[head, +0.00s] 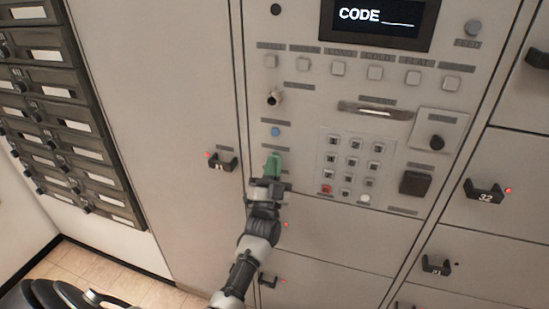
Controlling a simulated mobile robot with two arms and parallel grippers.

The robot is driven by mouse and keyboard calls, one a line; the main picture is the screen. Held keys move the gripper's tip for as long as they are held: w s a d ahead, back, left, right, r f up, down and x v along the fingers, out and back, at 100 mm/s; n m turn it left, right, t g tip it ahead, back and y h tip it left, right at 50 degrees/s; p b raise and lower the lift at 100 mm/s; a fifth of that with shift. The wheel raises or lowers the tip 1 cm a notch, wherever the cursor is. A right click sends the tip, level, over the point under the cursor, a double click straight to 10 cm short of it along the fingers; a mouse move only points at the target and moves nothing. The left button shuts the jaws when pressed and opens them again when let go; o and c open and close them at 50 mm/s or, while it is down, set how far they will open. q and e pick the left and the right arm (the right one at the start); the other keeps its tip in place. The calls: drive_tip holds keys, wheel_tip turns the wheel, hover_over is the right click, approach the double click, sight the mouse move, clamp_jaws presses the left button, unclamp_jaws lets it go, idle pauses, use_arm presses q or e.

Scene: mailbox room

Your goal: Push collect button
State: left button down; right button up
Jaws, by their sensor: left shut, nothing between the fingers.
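The control panel (302,119) on the locker wall carries several buttons with small labels too blurred to read, so I cannot tell which one is collect. A round blue button (275,131) sits at the panel's left side. My left gripper (271,176) is shut and empty, pointing up at the panel just below the blue button and apart from it in the picture. A green shape (273,163) shows at its tip; I cannot tell whether it is the fingertips or a button behind them. Contact with the panel cannot be judged. My right gripper is not in view.
A display (376,18) reads CODE above a row of square buttons (337,68). A keypad (352,160) lies right of my gripper. Locker handles (220,161) stick out on both sides, including number 32 (484,191). Dark mailboxes (60,110) stand at left.

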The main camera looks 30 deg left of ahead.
use_arm(q)
drive_tip(key=shift+s, duration=0.1)
drive_tip(key=shift+s+d+p, duration=0.2)
drive_tip(key=shift+s+p, duration=0.25)
drive_tip(key=shift+s, duration=0.25)
drive_tip(key=shift+s, duration=0.1)
drive_tip(key=s+p, duration=0.1)
drive_tip(key=s, duration=0.1)
drive_tip(key=s+d+p, duration=0.1)
drive_tip(key=s, duration=0.1)
drive_tip(key=shift+s+d, duration=0.1)
drive_tip(key=shift+s, duration=0.25)
drive_tip(key=shift+f, duration=0.1)
